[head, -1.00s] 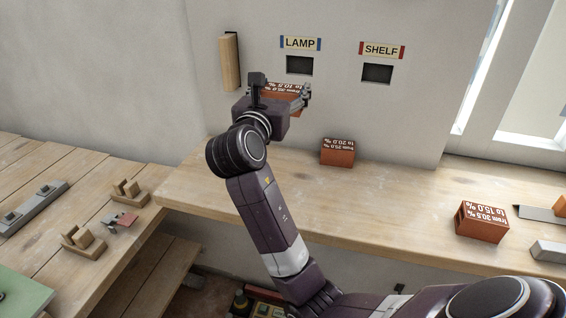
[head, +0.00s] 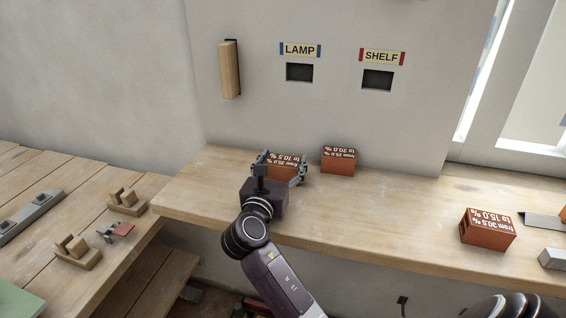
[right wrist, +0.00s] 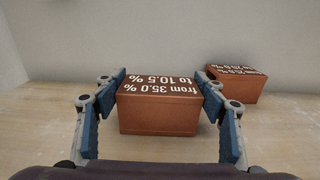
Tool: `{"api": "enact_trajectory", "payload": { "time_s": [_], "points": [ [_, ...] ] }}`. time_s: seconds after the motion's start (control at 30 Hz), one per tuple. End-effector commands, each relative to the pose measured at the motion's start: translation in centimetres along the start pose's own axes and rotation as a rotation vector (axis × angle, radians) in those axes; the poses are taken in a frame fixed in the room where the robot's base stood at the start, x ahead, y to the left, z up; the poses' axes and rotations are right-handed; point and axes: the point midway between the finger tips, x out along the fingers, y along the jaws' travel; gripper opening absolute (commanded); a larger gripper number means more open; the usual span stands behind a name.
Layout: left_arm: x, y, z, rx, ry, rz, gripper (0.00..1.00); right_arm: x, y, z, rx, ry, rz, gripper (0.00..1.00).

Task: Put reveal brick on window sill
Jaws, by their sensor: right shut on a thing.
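My right gripper (head: 283,162) is shut on a red-brown brick (head: 286,172) lettered "from 35.0 % to 10.5 %". In the right wrist view the brick (right wrist: 158,112) sits between the two blue finger pads, lettered face up, at or just above the pale wooden top; I cannot tell if it touches. The wooden ledge (head: 385,205) runs along the wall under the window. A second brick (head: 339,162), lettered "from 25.0 % to 20.0 %", stands on it against the wall, right of the gripper. A third brick (head: 487,230), lettered "from 30.5 % to 15.0 %", lies farther right. My left gripper is not in view.
The wall has openings under a LAMP label (head: 300,50) and a SHELF label (head: 382,56). A wooden block (head: 230,70) sticks out of a wall slot. Grey metal pieces (head: 541,220) lie at the right. A lower plank table (head: 60,205) carries small wooden holders. The ledge's middle is clear.

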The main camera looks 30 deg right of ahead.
Motion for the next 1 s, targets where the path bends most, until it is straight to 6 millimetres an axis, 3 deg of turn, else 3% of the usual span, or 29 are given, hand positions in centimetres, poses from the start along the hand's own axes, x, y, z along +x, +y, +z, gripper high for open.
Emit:
{"api": "enact_trajectory", "payload": {
  "time_s": [0.33, 0.37, 0.5, 0.83, 1.0],
  "points": [
    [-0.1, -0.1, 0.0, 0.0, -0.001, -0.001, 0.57, 0.0, 0.0, -0.1, -0.001, -0.003, 0.0, 0.29],
    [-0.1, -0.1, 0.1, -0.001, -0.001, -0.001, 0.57, 0.0, 0.0, -0.1, 0.0, -0.002, -0.001, 0.68],
    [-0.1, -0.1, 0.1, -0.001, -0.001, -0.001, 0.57, 0.0, 0.0, -0.1, 0.0, -0.001, -0.001, 0.82],
    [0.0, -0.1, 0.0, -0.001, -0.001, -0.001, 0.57, 0.0, 0.0, 0.1, 0.002, -0.002, 0.0, 0.82],
    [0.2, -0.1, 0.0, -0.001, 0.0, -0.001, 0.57, -2.3, 0.1, -0.1, 0.002, 0.001, 0.002, 0.82]
  ]
}}
